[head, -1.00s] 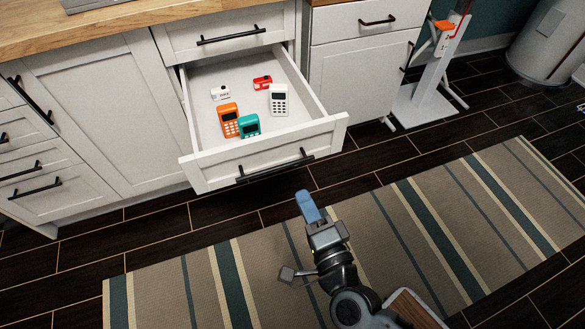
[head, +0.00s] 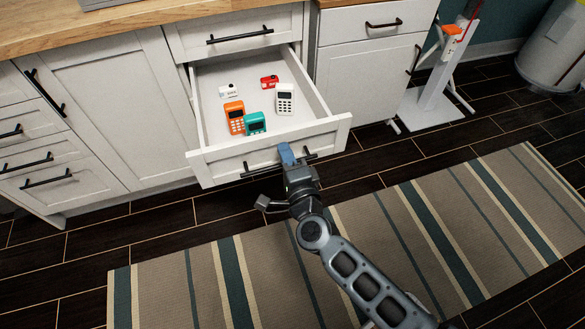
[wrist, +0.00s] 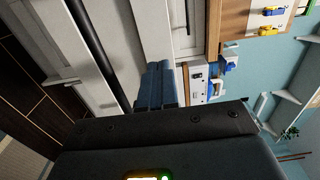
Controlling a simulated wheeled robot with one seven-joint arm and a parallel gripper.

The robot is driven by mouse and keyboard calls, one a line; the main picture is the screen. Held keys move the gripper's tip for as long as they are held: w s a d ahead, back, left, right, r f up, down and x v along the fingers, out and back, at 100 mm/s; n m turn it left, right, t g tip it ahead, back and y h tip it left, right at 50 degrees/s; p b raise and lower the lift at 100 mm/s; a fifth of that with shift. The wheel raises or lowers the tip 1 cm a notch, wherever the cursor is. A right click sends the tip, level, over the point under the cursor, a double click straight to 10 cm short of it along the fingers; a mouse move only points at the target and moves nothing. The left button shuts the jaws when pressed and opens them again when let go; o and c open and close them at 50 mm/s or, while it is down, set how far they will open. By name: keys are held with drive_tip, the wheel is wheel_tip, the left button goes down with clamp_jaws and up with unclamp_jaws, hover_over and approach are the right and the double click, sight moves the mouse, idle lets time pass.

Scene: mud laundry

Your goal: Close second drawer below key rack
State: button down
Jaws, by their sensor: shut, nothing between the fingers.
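The second drawer (head: 222,166) is pulled well out of the white cabinet, below a closed top drawer (head: 200,36). It has a white front with a dark bar handle (head: 262,170). Inside lie an orange device (head: 236,124), a teal device (head: 256,123), a white device (head: 285,99) and small red and white items. In the wrist view the blue fingers (wrist: 160,86) are together beside the white front; contact cannot be told. The key rack (wrist: 268,20) appears at the wrist view's top right.
A striped rug (head: 380,235) covers the dark floor in front of the cabinets. A white stand (head: 435,95) and a pale cylinder (head: 555,45) are at the right. The wooden counter (head: 150,15) runs above the drawers.

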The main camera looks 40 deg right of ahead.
drive_tip(key=shift+x, duration=0.85)
